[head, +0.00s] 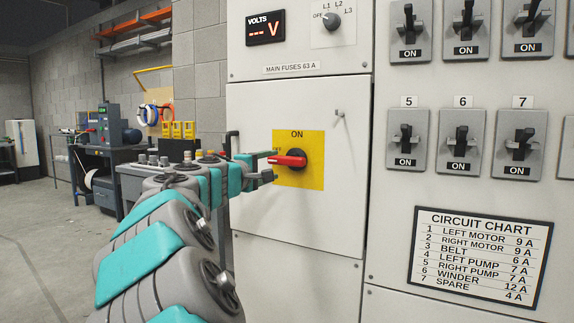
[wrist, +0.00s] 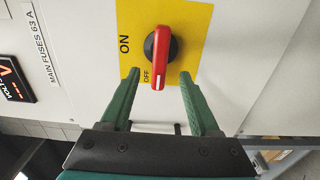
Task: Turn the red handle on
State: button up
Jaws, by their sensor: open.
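The red handle (head: 290,160) is a rotary switch on a black round base. It sits on a yellow plate (head: 312,170) on a white cabinet door. The handle lies level and points left, to the OFF mark; ON is printed above it. In the wrist view the red handle (wrist: 161,62) points down toward my gripper, with OFF beside its tip. My gripper (head: 274,165) is open in front of the plate's left side. In the wrist view its green fingers (wrist: 159,78) stand on either side of the handle's tip, with a gap on each side. I cannot tell its exact depth.
A volts display (head: 265,27) shows dashes, beside a selector knob (head: 332,20) pointing to OFF. A small latch (head: 339,114) sticks out of the door. Several breaker switches marked ON and a circuit chart (head: 480,258) are at right.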

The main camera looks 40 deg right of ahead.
aim_at(286, 162)
jog(key=x, duration=0.7)
jog(key=shift+d+p, duration=0.25)
jog(key=shift+p, duration=0.05)
grip_shut()
dwell(1.2)
